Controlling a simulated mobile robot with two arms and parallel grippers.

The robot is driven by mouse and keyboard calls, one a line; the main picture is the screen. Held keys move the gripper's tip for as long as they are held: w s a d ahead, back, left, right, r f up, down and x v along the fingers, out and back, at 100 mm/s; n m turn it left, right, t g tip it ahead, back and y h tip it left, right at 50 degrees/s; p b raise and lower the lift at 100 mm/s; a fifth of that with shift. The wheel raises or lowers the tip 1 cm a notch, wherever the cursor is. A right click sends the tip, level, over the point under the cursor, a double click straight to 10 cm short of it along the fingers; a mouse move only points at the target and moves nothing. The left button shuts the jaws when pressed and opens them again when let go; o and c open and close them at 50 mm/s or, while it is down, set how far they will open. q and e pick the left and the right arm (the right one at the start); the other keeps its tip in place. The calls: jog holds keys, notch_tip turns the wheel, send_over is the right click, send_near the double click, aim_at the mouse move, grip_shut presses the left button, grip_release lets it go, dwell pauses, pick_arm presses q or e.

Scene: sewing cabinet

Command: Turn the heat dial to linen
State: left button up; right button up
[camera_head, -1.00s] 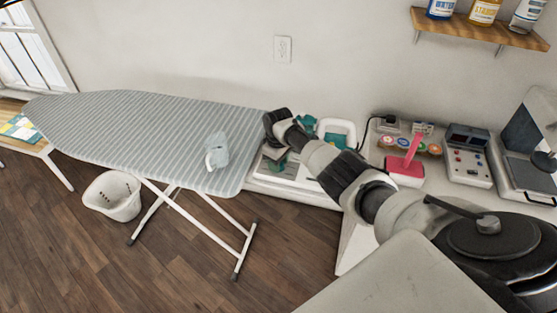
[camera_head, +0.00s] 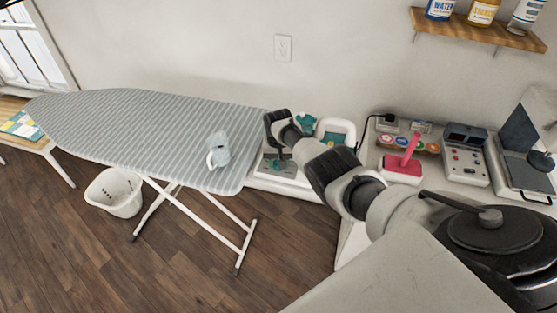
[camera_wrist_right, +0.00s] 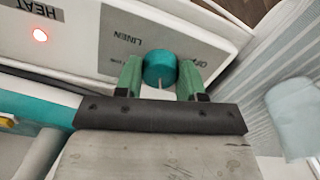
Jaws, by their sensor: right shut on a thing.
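The heat dial (camera_wrist_right: 160,66) is a round teal knob on a pale panel in the right wrist view. A grey label plate (camera_wrist_right: 122,42) beside it reads LINEN, with OFF partly readable near the dial. A white line shows at the dial's lower edge; which setting it marks I cannot tell. My right gripper (camera_wrist_right: 160,80) has its green fingers on both sides of the dial, shut on it. In the head view my right gripper (camera_head: 281,154) is over the white and teal appliance (camera_head: 308,165) right of the ironing board. My left gripper is not in view.
A red-handled item (camera_head: 404,168) and a control box (camera_head: 466,153) stand to the right. A HEAT label (camera_wrist_right: 40,10) sits above a lit red lamp (camera_wrist_right: 40,35).

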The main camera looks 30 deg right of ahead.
jog(key=m, duration=0.3)
jog(key=shift+w+r+m, duration=0.1)
jog(key=shift+m, duration=0.3)
jog(key=m, duration=0.3)
jog(key=shift+m+p, duration=0.3)
jog(key=m, duration=0.3)
jog(key=shift+m, duration=0.3)
jog(key=m, duration=0.3)
jog(key=shift+m, duration=0.3)
jog(key=m, duration=0.3)
jog(key=shift+m, duration=0.3)
jog(key=m, duration=0.3)
jog(key=shift+m, duration=0.3)
jog(key=m, duration=0.6)
jog(key=shift+m, duration=0.3)
jog(key=o, duration=0.9)
